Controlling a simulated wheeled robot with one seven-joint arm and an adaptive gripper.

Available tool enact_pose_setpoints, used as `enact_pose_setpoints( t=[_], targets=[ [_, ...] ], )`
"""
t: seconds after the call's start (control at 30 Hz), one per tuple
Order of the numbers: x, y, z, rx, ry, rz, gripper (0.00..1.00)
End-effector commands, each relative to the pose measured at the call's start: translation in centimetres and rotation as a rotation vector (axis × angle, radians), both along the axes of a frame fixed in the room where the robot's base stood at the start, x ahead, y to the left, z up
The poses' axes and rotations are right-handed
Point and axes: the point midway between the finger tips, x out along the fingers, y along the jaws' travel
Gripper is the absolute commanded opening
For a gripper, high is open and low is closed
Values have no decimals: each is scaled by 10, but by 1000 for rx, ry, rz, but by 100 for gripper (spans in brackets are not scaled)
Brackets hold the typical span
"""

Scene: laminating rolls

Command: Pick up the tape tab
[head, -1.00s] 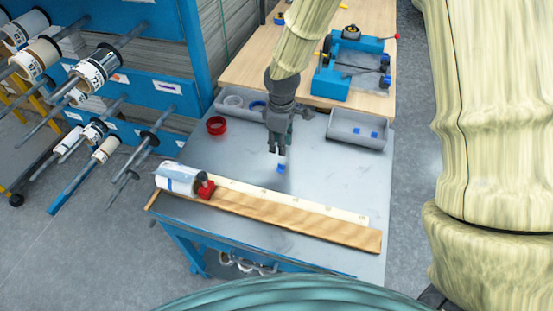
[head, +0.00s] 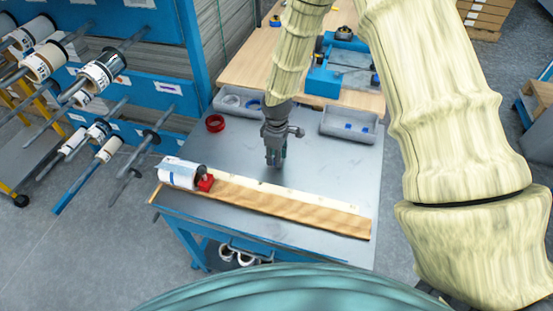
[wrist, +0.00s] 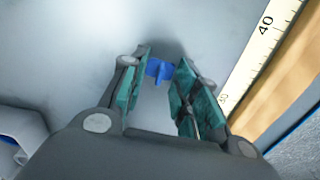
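The tape tab (wrist: 159,70) is a small blue piece on the grey tabletop. In the wrist view it shows between the tips of my gripper (wrist: 164,82), nearer the left finger. I cannot tell whether that finger touches it. My gripper's teal-padded fingers are apart, and nothing is clearly gripped. In the head view my gripper (head: 275,160) points down, low over the table, and the tab is hidden there.
A wooden strip with a ruler (head: 290,208) and a white roll (head: 180,173) with a red block (head: 205,182) lie along the front. A red ring (head: 215,123) is at left. A grey tray (head: 348,121) holding blue pieces stands behind right. The tabletop between is clear.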

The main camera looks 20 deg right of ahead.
Motion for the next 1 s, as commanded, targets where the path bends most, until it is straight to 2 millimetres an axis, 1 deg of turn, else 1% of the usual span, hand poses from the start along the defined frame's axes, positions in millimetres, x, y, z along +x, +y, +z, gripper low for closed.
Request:
enact_pose_setpoints(
  t=[0.13,0.37,0.5,0.57,0.6,0.63,1.0],
  targets=[
    [0,0,-5,0,-1,0,30],
    [0,0,-6,0,-1,1,30],
    [0,0,-6,0,-1,1,12],
    [0,0,-6,0,-1,1,6],
    [0,0,-6,0,-1,1,2],
    [0,0,-6,0,-1,1,0],
    [0,0,-5,0,-1,1,0]
  ],
)
